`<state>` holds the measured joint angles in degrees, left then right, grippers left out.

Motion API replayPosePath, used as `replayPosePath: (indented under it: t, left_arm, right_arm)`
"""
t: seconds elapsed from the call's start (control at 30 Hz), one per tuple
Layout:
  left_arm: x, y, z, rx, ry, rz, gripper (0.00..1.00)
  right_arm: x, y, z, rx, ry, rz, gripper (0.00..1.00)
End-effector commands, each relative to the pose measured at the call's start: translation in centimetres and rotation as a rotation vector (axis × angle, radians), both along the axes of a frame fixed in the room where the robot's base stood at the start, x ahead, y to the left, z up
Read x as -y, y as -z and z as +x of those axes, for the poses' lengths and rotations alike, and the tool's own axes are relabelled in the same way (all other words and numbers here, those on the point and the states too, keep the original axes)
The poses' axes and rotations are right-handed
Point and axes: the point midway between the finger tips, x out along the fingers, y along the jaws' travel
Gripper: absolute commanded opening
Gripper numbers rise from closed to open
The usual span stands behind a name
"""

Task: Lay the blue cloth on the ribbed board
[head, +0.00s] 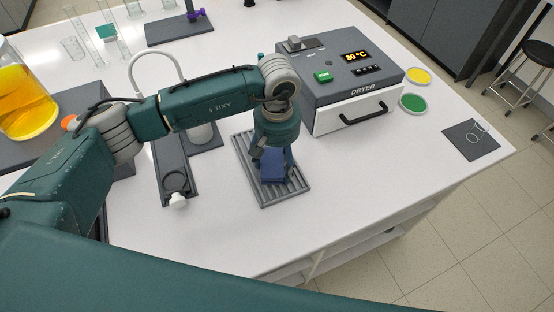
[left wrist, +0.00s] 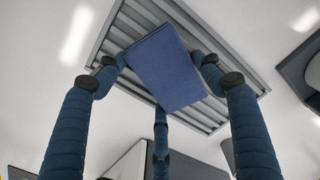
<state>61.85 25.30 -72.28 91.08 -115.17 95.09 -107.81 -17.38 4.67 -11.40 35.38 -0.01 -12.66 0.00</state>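The blue cloth (head: 271,166) is a small folded rectangle between the fingers of my left gripper (head: 272,160). In the left wrist view the cloth (left wrist: 168,66) has its edges against the fingertips of my left gripper (left wrist: 160,75), one finger at each side and one below. The grey ribbed board (head: 243,157) lies on the table directly under the gripper, and its ribs also show behind the cloth in the left wrist view (left wrist: 200,118). The cloth sits at an angle to the ribs. I cannot tell whether its lower edge touches the board. My right gripper is not in view.
The dryer (head: 350,85) stands right of the board, with yellow (head: 418,75) and green (head: 413,103) discs beside it. A dark stand (head: 172,180) with a white knob is left of the board. A beaker of orange liquid (head: 25,105) stands far left. The table front is clear.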

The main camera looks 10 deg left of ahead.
Motion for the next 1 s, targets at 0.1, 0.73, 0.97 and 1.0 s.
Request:
replayPosePath:
  t: [0.1,0.73,0.97,1.0]
  left_arm:
    - [0.0,0.0,0.0,0.0,0.0,0.001,0.86]
    - [0.0,-4.7,0.2,0.007,0.0,-0.001,0.86]
    - [0.0,-9.5,0.1,0.005,0.0,0.0,0.86]
    - [0.0,-10.1,0.1,0.004,0.001,0.0,0.86]
  right_arm:
    - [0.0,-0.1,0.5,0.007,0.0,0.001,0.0]
    - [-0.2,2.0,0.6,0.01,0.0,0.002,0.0]
    - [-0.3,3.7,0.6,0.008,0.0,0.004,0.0]
    - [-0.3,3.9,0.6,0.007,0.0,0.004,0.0]
